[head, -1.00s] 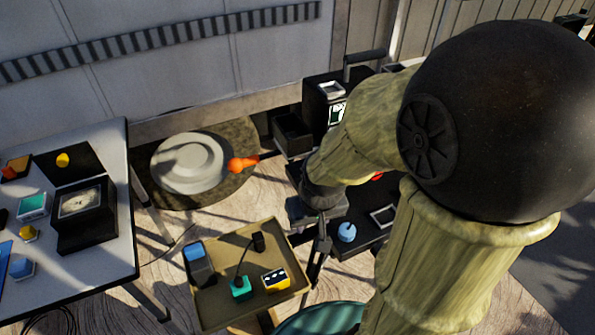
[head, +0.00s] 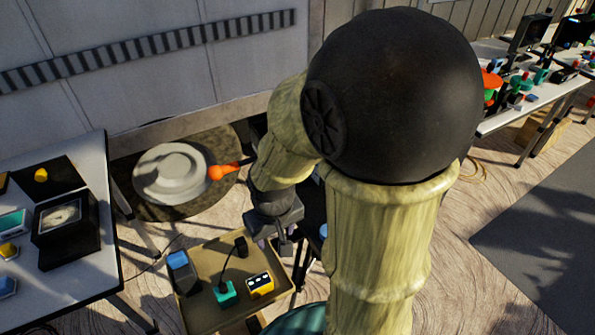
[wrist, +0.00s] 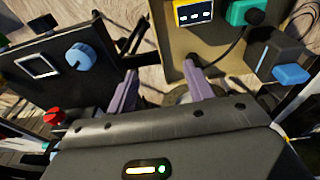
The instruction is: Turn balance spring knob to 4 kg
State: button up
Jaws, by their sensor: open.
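A round blue knob (wrist: 80,57) stands on a black panel (wrist: 52,75) in the wrist view, left of my gripper and apart from it. I cannot read any kg scale or pointer on it. A sliver of blue beside my arm (head: 323,231) shows in the head view; my arm hides most of that panel. My gripper (wrist: 160,78) is open, its two grey-purple fingers empty, between the black panel and the tan tray. In the head view my gripper (head: 280,235) is by the tray's upper right corner.
The tan tray (head: 215,318) holds a blue-topped black device (head: 185,270), a teal block (head: 225,292) and a yellow block (head: 260,284). A red knob (wrist: 54,117) sits near the black panel. A white table (head: 85,270) stands left; an orange-tipped bar (head: 222,172) lies behind.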

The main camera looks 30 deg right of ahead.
jog(key=w+a+n+t+h+p, duration=0.1)
jog(key=w+n+t+h+p, duration=0.2)
jog(key=w+n+h+p, duration=0.4)
jog(key=w+n+h, duration=0.4)
jog(key=w+h, duration=0.2)
jog(key=shift+f+h+p, duration=0.3)
jog(key=shift+h, duration=0.1)
jog(key=p+x, duration=0.3)
jog(key=x, duration=1.4)
jog(key=shift+w+d, duration=0.15)
jog(key=shift+d, duration=0.05)
